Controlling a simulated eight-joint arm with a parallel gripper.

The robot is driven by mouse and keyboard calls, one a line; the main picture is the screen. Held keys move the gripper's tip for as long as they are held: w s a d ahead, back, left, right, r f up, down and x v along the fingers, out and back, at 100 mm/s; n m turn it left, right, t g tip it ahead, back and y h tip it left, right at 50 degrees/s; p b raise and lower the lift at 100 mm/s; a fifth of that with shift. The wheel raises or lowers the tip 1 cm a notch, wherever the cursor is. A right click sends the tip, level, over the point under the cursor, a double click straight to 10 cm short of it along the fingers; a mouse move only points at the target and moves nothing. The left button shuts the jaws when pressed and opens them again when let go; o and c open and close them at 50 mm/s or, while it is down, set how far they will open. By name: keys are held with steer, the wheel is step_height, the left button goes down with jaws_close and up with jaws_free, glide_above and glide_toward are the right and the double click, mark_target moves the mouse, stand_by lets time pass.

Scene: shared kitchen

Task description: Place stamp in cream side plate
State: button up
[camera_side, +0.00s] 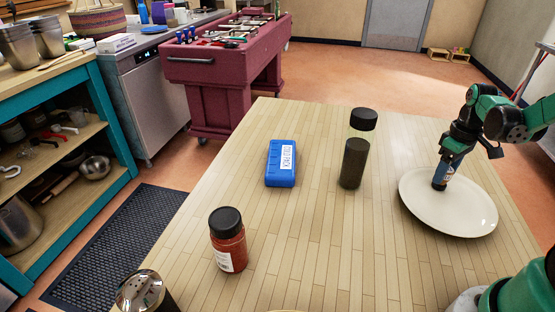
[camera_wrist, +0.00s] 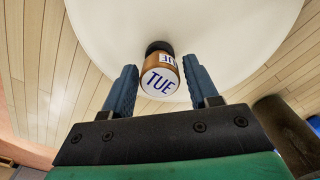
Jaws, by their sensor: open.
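The stamp (camera_wrist: 160,77) has a brown body, a black base and a white end marked "TUE". In the wrist view it is over the cream side plate (camera_wrist: 235,40), base toward the plate, between the two blue fingers of my gripper (camera_wrist: 160,68). The fingers are open, with a gap on each side of the stamp. In the side view my gripper (camera_side: 445,170) is low over the left part of the cream side plate (camera_side: 465,212), and the fingers largely hide the stamp. The stamp's base appears to rest on the plate.
On the wooden table are a blue cold pack (camera_side: 280,165), a tall dark-filled jar (camera_side: 355,160) left of the plate, a red spice jar (camera_side: 228,245) and a metal shaker (camera_side: 143,292) at the front left. The table between cold pack and red jar is clear.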

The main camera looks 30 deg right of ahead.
step_height(320, 180, up, 10)
steer(key=shift+f, duration=0.2)
steer(key=shift+a+r, duration=0.2)
steer(key=w+a+t, duration=0.2)
steer(key=a+t, duration=0.5)
steer(key=a, duration=1.4)
steer(key=shift+a+r, duration=0.15)
steer(key=shift+r, duration=0.15)
